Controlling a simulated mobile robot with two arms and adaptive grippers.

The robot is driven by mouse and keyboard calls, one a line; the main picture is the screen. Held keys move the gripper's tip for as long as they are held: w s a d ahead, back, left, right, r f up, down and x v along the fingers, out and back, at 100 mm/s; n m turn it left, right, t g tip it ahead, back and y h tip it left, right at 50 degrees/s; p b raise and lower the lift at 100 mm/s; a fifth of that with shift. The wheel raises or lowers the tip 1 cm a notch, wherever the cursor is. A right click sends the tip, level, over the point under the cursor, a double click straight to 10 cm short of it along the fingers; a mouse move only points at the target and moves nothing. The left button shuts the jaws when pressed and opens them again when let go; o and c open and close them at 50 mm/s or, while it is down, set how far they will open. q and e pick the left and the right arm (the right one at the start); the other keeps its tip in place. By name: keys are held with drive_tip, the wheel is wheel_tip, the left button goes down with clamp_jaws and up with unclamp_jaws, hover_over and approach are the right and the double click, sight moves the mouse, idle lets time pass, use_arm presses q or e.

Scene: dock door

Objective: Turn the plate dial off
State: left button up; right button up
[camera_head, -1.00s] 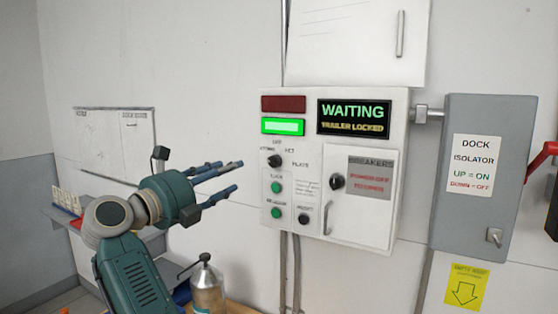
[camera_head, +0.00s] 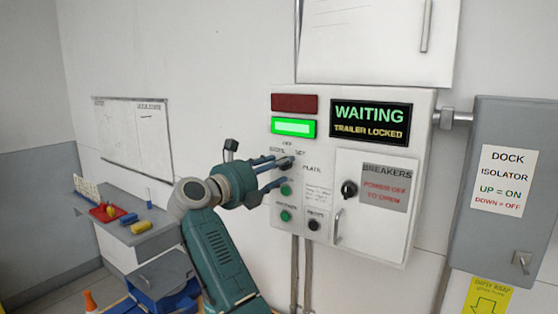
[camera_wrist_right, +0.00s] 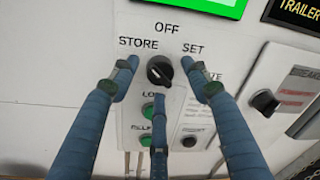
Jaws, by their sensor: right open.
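The plate dial (camera_wrist_right: 159,70) is a round black knob on the white control panel (camera_head: 425,125), labelled OFF at the top, STORE at left and SET at right. It also shows in the head view (camera_head: 287,163), partly covered by my fingers. Its pointer seems to lean toward the upper left, but I cannot tell its exact setting. My right gripper (camera_head: 279,172) is open in front of the dial. In the wrist view its fingers (camera_wrist_right: 158,82) spread left, right and below the knob; I cannot tell whether any touches it. My left gripper is not in view.
Green buttons (camera_wrist_right: 147,110) lie just below the dial, and a black button (camera_head: 314,225) is lower right. A breaker door with a black knob (camera_head: 349,189) is to the right. A grey dock isolator box (camera_head: 505,245) stands farther right. A shelf with a red tray (camera_head: 107,213) is at left.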

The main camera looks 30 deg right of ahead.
drive_tip(key=shift+d, duration=0.2)
drive_tip(key=shift+c, duration=0.8)
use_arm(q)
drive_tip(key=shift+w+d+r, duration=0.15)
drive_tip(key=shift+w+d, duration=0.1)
use_arm(e)
drive_tip(key=c, duration=1)
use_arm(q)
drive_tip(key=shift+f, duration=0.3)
use_arm(e)
drive_tip(key=shift+f, duration=0.15)
